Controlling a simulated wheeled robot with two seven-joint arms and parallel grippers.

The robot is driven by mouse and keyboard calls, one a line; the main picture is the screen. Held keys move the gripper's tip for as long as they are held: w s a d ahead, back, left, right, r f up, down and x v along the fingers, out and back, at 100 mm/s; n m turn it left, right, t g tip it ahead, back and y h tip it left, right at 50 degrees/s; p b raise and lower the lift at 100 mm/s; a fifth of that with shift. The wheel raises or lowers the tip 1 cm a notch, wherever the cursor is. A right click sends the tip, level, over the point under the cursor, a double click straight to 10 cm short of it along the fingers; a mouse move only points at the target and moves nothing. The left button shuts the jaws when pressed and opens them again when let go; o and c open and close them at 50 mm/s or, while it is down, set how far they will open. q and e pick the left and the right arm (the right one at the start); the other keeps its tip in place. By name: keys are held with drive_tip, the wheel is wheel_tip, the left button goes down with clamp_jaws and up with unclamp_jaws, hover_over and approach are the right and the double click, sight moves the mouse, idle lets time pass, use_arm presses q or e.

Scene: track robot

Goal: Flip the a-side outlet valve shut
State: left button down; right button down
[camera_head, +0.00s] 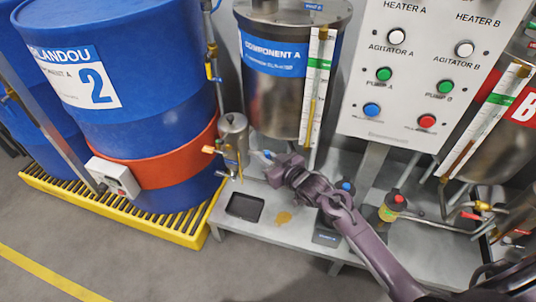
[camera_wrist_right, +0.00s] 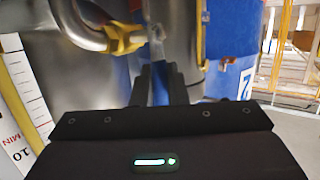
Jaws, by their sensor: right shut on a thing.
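The steel Component A tank (camera_head: 283,95) stands at the back middle of the bench. My right gripper (camera_head: 270,160) is at the small blue lever (camera_head: 267,154) below the tank's left side, just right of a small steel canister (camera_head: 233,132). In the right wrist view my dark fingers (camera_wrist_right: 160,82) are close together and shut on the blue lever. A brass valve body (camera_wrist_right: 125,38) on a steel pipe shows just beyond them. The fingers hide most of the lever, so its exact angle is hard to tell. My left gripper is not in view.
A black tray (camera_head: 245,207) and a yellow-brown puddle (camera_head: 284,217) are on the bench. A large blue drum (camera_head: 130,95) on a yellow grated pallet (camera_head: 120,222) is at left. A control panel (camera_head: 420,75) rises behind.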

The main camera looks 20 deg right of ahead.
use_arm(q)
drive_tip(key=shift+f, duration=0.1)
use_arm(e)
drive_tip(key=c, duration=1.5)
unclamp_jaws()
drive_tip(key=shift+o, duration=0.2)
